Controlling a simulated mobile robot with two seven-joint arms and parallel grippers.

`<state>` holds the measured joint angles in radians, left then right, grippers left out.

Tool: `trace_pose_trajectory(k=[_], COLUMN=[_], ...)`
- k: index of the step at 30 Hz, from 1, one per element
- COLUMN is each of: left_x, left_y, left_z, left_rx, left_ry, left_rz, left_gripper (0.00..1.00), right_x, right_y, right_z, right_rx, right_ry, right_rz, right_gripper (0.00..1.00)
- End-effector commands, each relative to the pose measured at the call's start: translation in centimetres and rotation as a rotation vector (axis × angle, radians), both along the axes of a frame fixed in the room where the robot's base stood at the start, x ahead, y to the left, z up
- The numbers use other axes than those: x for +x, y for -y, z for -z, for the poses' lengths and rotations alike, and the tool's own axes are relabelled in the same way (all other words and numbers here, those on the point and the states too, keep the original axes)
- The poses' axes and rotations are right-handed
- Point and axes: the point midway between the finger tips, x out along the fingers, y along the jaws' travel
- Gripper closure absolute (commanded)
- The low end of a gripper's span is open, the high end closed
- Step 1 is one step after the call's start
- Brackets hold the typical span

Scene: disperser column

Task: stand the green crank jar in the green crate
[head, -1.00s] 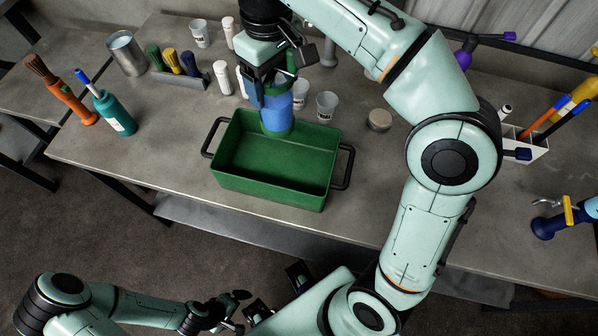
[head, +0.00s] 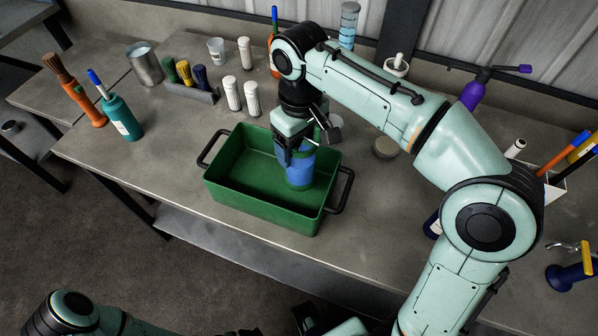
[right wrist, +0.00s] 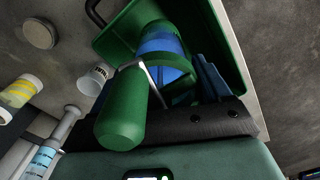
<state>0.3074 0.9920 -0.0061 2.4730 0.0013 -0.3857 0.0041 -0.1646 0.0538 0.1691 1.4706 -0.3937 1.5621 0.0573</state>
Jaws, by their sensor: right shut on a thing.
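The green crank jar (head: 299,173) has a blue see-through body in the head view. The right wrist view shows its green crank knob (right wrist: 122,108), thin metal rod and blue body (right wrist: 160,50). My right gripper (head: 290,155) is shut on the jar from above and holds it upright, or nearly so, inside the right part of the green crate (head: 232,185). Whether the jar's base touches the crate floor is hard to tell. The crate has black side handles and is otherwise empty. Only dark bits of my left gripper (head: 246,332) show at the bottom edge.
White canisters (head: 232,93) and a brush rack (head: 190,92) stand behind the crate. A teal bottle (head: 122,117) and an orange brush holder (head: 85,103) stand to its left. A round disc (head: 385,147) lies to its right. The crate's left half is free.

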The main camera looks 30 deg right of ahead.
Motion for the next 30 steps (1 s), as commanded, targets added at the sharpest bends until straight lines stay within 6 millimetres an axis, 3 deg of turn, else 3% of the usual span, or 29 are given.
trace_pose_trajectory(k=[3, 10, 17, 30], left_x=[-0.2, -0.3, -0.5, -0.6], left_y=[0.0, 0.0, 0.0, 0.0], left_z=[0.8, 1.1, 1.9, 2.1], left_rx=[0.000, 0.000, 0.000, 0.000], left_ry=[-0.003, -0.004, -0.007, -0.007], left_rz=[0.000, 0.000, 0.000, 0.000], left_gripper=[0.00, 0.00, 0.00, 0.00], right_x=[-0.1, 0.0, 0.0, 0.0], right_y=[0.1, 0.0, 0.0, 0.0], right_z=[2.5, 4.4, 7.8, 8.5], right_rx=[0.000, -0.001, -0.001, -0.001], right_ry=[-0.001, 0.001, 0.000, 0.002], right_rz=[0.001, 0.001, 0.001, 0.000], right_gripper=[0.89, 0.89, 0.89, 0.89])
